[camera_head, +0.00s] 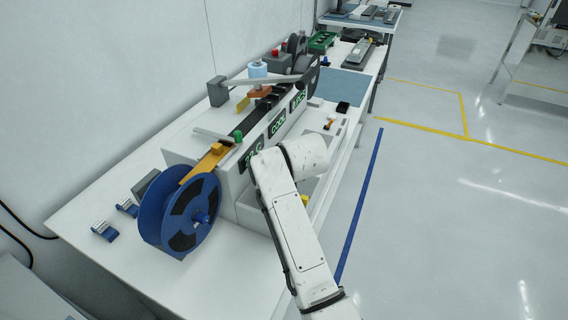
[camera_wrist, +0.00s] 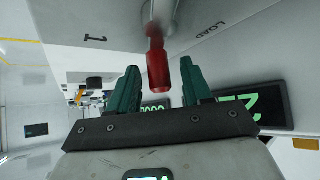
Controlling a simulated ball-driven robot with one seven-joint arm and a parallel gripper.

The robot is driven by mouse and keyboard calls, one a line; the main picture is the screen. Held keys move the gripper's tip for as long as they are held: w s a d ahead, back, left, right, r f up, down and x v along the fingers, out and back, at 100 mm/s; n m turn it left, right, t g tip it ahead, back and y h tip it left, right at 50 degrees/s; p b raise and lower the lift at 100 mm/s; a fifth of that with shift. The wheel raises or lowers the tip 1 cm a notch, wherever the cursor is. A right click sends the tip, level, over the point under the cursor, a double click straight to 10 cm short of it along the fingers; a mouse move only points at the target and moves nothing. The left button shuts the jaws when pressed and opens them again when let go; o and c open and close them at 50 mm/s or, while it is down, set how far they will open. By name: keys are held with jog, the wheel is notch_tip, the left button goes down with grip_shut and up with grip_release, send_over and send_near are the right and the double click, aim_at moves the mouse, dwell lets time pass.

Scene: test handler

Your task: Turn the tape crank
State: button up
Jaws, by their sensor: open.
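A red handle grip (camera_wrist: 157,70), which looks like the tape crank's, hangs from a pale arm at the top of the wrist view. My gripper (camera_wrist: 159,84) is open, with one dark green finger on each side of the grip. The grip appears between the fingers, with gaps on both sides; I cannot tell how deep it sits. In the head view, my white arm reaches to the machine's front side and hides the gripper and crank. The white test handler (camera_head: 232,182) carries a blue tape reel (camera_head: 150,222) with yellow tape (camera_head: 205,163) at its near end.
Green-lit displays (camera_head: 278,124) line the handler's front; one (camera_wrist: 250,104) is close right of my gripper in the wrist view. Small blue-and-white parts (camera_head: 105,231) lie on the white table (camera_head: 85,215). Open floor (camera_head: 440,210) lies to the right.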

jog(key=v, duration=1)
jog(key=shift+s+b, duration=0.2)
jog(key=shift+b, duration=0.1)
jog(key=s+d+f+m+g+h, duration=0.1)
jog(key=s+d+f, duration=0.6)
jog(key=d, duration=0.2)
jog(key=s+d+f+m+g+h, duration=0.1)
jog(key=s+d+f+m, duration=0.1)
jog(key=s+d+f, duration=0.65)
jog(key=s+d+f+m+g+h, duration=0.1)
jog(key=s+d+f, duration=0.3)
jog(key=s, duration=0.8)
jog(key=s+d+f+m+g, duration=0.1)
jog(key=s+d+f+g, duration=0.3)
jog(key=s+d, duration=0.4)
jog(key=s+f, duration=0.1)
jog(key=s, duration=0.4)
jog(key=shift+s+d+h, duration=0.2)
jog(key=shift+s+h, duration=0.05)
jog(key=shift+h, duration=0.15)
